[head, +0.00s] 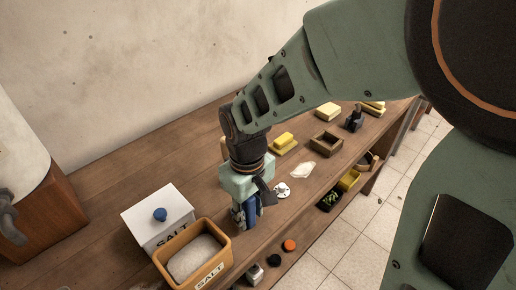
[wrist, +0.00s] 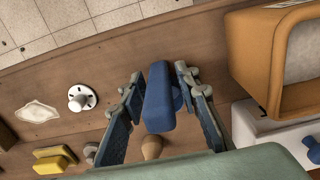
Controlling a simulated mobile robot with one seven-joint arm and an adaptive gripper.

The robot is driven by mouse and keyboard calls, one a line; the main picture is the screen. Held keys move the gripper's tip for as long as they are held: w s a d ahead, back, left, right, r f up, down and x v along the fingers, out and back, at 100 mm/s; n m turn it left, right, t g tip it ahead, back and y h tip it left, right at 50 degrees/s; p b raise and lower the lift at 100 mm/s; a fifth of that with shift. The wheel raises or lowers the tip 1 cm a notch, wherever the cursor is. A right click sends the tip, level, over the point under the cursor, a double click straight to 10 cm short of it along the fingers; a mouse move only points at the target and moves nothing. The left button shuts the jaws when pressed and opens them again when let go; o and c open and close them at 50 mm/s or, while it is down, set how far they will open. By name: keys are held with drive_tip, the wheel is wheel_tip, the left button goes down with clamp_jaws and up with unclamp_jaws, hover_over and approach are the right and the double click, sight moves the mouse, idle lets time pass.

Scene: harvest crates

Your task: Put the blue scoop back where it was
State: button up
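The blue scoop (wrist: 158,90) is between the two fingers of my gripper (wrist: 160,78) in the wrist view, with the fingertips close against its sides. A rounded wooden end (wrist: 152,147) shows below it. In the head view my gripper (head: 246,212) points down over the wooden table, and the blue scoop (head: 254,208) shows partly between its fingers. Whether the scoop touches the table is hard to tell.
An orange bin of white salt labelled SALT (head: 224,246) and a white SALT box with a blue knob (head: 146,218) stand left of my gripper. A white round piece (head: 282,191), a pale cloth-like piece (head: 303,170) and yellow blocks (head: 284,140) lie to the right.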

drive_tip(key=shift+r, duration=0.1)
wheel_tip(320, 180, up, 12)
drive_tip(key=p, duration=1)
drive_tip(key=shift+r, duration=0.1)
